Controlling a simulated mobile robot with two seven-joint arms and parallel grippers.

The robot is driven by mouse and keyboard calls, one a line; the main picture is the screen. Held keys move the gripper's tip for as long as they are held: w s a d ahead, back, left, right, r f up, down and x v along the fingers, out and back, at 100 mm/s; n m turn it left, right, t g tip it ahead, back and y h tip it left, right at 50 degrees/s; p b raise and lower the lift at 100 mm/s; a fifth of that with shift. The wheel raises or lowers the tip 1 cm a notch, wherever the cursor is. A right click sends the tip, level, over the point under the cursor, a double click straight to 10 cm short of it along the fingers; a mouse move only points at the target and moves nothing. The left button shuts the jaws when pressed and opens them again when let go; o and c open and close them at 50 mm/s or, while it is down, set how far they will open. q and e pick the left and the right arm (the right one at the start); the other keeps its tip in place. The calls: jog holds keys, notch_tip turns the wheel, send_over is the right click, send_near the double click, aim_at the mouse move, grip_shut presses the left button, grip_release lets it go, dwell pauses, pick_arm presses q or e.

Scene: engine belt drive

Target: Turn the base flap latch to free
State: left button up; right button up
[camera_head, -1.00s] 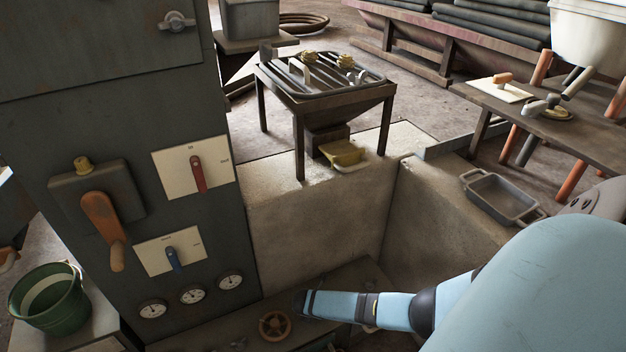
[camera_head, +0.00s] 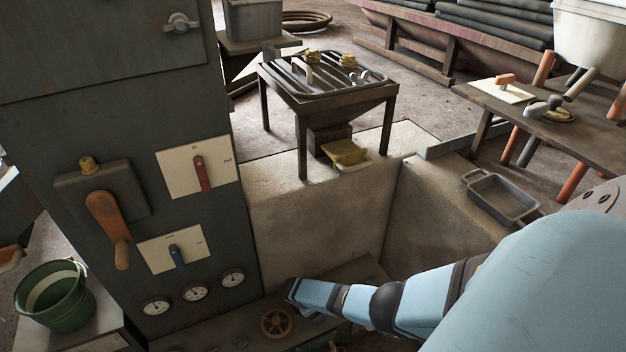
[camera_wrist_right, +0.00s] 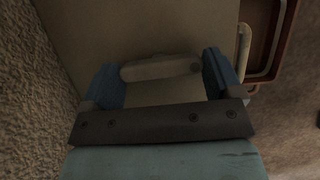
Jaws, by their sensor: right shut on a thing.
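In the right wrist view, a pale, rounded bar, which looks like the flap latch (camera_wrist_right: 160,67), lies across a beige panel (camera_wrist_right: 90,35). A small round pin shows at its right end. My right gripper (camera_wrist_right: 162,78) has one blue finger at each end of this bar and is shut on it lengthwise. The bar lies nearly level in that view, its right end slightly higher. In the head view my right arm reaches in from the right to the low ledge below the gauges; the fingers and latch are hidden there. My left gripper is not in view.
A red-brown frame (camera_wrist_right: 270,45) stands right of the panel, with a pale curved handle (camera_wrist_right: 243,55) near it. A rough wall (camera_wrist_right: 30,100) is close on the left. In the head view, a brown handwheel (camera_head: 276,323) and gauges (camera_head: 195,292) are near my right arm.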

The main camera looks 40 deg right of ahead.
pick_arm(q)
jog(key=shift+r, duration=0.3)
pick_arm(e)
jog(key=shift+m, duration=0.3)
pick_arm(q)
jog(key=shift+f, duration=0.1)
pick_arm(e)
jog(key=o, duration=0.7)
jog(key=shift+o, duration=0.2)
jog(key=shift+r, duration=0.2)
jog(key=p+v, duration=0.4)
jog(key=v, duration=0.1)
jog(key=shift+r, duration=0.3)
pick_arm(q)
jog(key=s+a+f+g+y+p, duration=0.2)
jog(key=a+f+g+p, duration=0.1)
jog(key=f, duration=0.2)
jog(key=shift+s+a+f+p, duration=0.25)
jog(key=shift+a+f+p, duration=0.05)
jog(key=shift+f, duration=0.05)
pick_arm(e)
jog(key=v, duration=0.7)
jog(key=shift+w+a+r, duration=0.2)
jog(key=shift+a+r, duration=0.1)
